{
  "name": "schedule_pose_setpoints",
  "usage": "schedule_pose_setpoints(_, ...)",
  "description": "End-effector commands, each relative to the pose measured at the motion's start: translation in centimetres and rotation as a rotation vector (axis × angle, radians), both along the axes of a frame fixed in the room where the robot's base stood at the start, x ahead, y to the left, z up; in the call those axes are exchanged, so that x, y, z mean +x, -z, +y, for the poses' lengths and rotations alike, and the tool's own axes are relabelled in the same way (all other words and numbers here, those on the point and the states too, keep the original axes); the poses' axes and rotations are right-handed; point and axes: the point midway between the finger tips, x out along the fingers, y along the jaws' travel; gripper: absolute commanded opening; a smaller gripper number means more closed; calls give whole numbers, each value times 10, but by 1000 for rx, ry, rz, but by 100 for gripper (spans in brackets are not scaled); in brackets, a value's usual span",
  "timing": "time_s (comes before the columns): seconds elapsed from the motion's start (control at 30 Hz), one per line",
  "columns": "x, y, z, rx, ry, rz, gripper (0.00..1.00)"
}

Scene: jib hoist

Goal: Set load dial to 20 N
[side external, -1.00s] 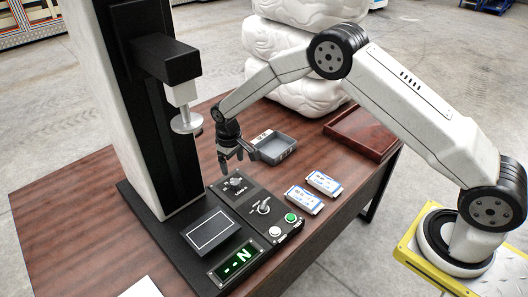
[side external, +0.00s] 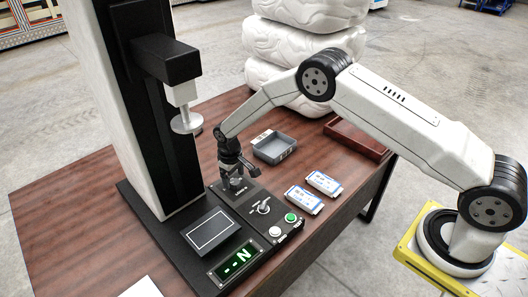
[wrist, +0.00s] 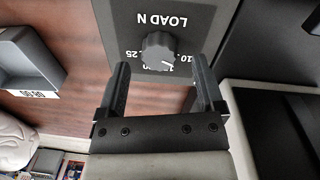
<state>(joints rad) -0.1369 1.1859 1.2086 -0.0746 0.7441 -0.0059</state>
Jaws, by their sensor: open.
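The load dial (wrist: 159,48) is a grey ridged knob on a dark panel marked "LOAD N", upside down in the wrist view. Its pale pointer mark is at the lower right of the knob, toward the gripper's base. Some scale numbers show, but the knob partly hides them, so I cannot read the setting. My gripper (wrist: 160,63) is open, its fingers on either side of the dial's near part, with gaps visible. In the side external view my gripper (side external: 236,172) is low over the dial (side external: 237,184); contact cannot be told.
A second knob (side external: 264,207), a green button (side external: 291,217) and a white button (side external: 275,232) sit beside it. The display (side external: 237,259) reads "--N". The black test column (side external: 172,130) stands close behind. A grey tray (side external: 274,148) and two blue-white packets (side external: 304,199) lie on the table.

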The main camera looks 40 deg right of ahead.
Motion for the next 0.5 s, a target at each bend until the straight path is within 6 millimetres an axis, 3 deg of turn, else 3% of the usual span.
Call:
schedule_pose_setpoints(0.2, 0, 16, -1, 0, 0, 1, 86)
schedule_pose_setpoints(0.5, 0, 18, -1, 0, 0, -1, 86)
